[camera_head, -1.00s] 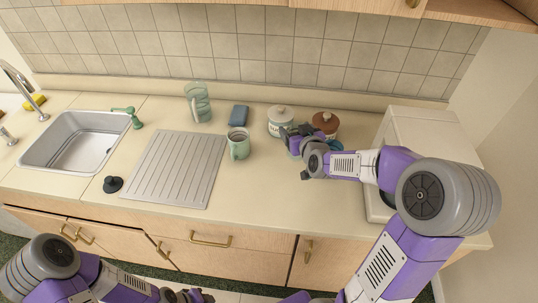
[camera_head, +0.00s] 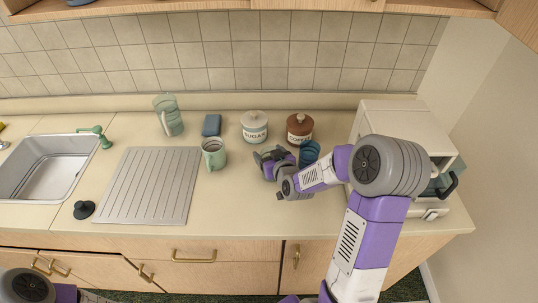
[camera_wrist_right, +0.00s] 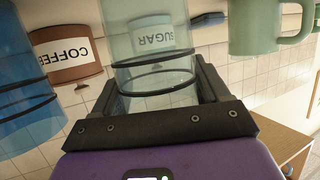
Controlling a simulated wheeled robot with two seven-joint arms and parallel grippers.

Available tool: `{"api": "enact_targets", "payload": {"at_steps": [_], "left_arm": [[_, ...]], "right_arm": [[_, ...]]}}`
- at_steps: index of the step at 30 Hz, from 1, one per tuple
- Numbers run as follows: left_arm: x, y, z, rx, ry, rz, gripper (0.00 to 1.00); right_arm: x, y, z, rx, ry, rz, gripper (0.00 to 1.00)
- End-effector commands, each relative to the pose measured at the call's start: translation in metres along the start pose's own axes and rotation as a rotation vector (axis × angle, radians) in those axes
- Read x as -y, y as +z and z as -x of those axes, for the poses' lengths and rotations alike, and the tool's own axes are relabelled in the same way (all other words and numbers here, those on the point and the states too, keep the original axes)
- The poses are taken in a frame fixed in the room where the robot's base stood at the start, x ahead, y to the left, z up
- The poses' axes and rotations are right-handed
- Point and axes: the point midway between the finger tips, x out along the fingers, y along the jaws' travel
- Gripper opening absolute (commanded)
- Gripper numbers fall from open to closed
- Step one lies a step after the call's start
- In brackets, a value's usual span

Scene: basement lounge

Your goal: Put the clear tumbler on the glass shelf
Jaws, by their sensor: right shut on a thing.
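My right gripper (camera_head: 272,160) is over the counter in front of the sugar and coffee canisters. In the right wrist view it (camera_wrist_right: 165,95) is shut on the clear tumbler (camera_wrist_right: 150,48), which has dark rings and stands between the fingers. In the head view the tumbler is hard to make out behind the gripper, and I cannot tell whether it touches the counter. My left gripper is out of view. I cannot identify the glass shelf for certain; only the lower edge of the upper cabinet (camera_head: 330,4) shows at the top.
Close around the right gripper are a blue cup (camera_head: 310,152), the sugar canister (camera_head: 254,128), the coffee canister (camera_head: 299,129) and a green mug (camera_head: 213,155). A greenish jug (camera_head: 169,116) and blue sponge (camera_head: 211,125) stand behind. A white appliance (camera_head: 395,120) is at right.

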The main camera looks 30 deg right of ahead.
Motion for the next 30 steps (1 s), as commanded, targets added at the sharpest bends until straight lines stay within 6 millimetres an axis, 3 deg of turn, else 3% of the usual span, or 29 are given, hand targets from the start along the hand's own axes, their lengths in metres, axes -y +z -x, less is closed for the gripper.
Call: {"api": "enact_targets", "payload": {"at_steps": [8, 9, 13, 24, 30], "left_arm": [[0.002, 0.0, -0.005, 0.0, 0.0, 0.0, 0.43], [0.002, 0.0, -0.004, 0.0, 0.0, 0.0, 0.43], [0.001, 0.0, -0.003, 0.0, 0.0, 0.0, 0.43], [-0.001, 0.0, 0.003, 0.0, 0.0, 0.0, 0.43], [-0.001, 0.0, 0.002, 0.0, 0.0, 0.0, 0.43]], "right_arm": [[0.0, 0.002, -0.001, -0.002, 0.0, 0.001, 0.32], [0.0, 0.002, -0.001, 0.0, 0.0, 0.0, 0.79], [0.0, 0.002, -0.001, 0.0, 0.0, 0.0, 0.99], [0.0, -0.003, 0.001, 0.0, 0.0, 0.0, 1.0], [-0.001, -0.002, 0.04, -0.001, 0.003, 0.001, 1.0]]}}
